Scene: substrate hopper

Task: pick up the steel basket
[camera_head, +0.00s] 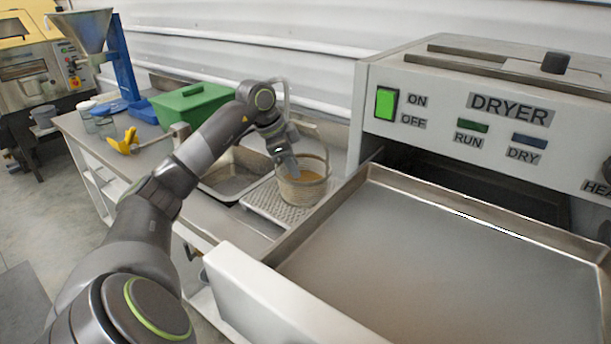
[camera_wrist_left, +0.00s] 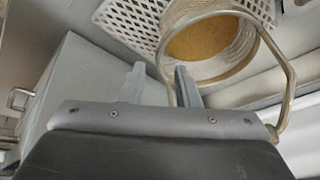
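The steel basket (camera_head: 302,186) is a round wire-mesh basket with a tall hoop handle and amber-brown material inside. It stands upright on a perforated drain tray in the head view. In the left wrist view the basket (camera_wrist_left: 212,48) is at upper middle, its handle (camera_wrist_left: 288,75) arching to the right. My left gripper (camera_head: 287,170) is at the basket's left rim, partly covering it. In the left wrist view its two fingers (camera_wrist_left: 159,85) are apart, with the right fingertip overlapping the rim. I cannot tell whether they touch it. My right gripper is not in view.
The perforated tray (camera_head: 262,208) lies beside a metal sink basin (camera_head: 222,188). The dryer (camera_head: 480,110) with its wide pulled-out drawer (camera_head: 440,262) is close on the right. A green box (camera_head: 190,104) and a yellow object (camera_head: 126,142) sit farther left on the bench.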

